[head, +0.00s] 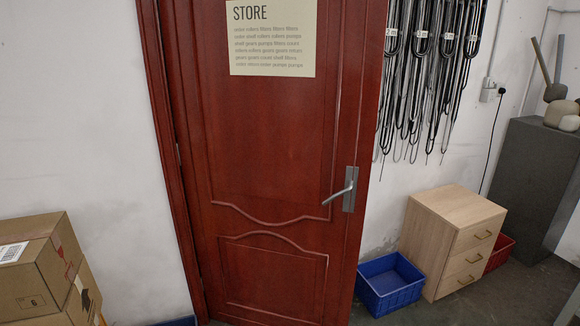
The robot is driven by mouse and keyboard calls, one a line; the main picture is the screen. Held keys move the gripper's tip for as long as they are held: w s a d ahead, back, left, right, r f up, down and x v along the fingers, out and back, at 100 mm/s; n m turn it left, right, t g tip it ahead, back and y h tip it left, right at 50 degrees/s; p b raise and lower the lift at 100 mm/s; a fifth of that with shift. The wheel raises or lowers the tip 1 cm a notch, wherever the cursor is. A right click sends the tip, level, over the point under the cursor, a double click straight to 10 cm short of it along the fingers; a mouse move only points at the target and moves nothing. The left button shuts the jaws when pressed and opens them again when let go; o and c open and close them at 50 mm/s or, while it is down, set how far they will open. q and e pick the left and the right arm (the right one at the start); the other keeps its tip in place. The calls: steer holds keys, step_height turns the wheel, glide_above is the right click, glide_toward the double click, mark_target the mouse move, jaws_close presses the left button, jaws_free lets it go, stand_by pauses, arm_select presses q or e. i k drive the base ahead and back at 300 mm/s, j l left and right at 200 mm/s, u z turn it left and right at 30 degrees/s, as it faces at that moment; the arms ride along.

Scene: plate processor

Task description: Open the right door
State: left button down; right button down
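A red-brown panelled door (265,140) fills the middle of the head view. A paper sign headed "STORE" (272,38) is on its upper part. A silver lever handle (346,190) is on the door's right side, its lever pointing left and slightly down. The dark red door frame (165,120) shows along the left side. Neither of my grippers is in view, and nothing touches the handle.
Cardboard boxes (40,265) are stacked at the lower left. A blue crate (390,283), a wooden drawer cabinet (452,243) and a red crate (500,250) stand right of the door. Black cables (425,70) hang above them. A grey cabinet (535,180) is farther right.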

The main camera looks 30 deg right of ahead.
mark_target(276, 103)
steer(key=i+l+u, duration=0.3)
steer(key=l, duration=0.45)
steer(key=i+l+u, duration=0.1)
steer(key=l+u, duration=0.25)
steer(key=l, duration=0.4)
steer(key=l+u, duration=0.3)
steer(key=l, duration=0.5)
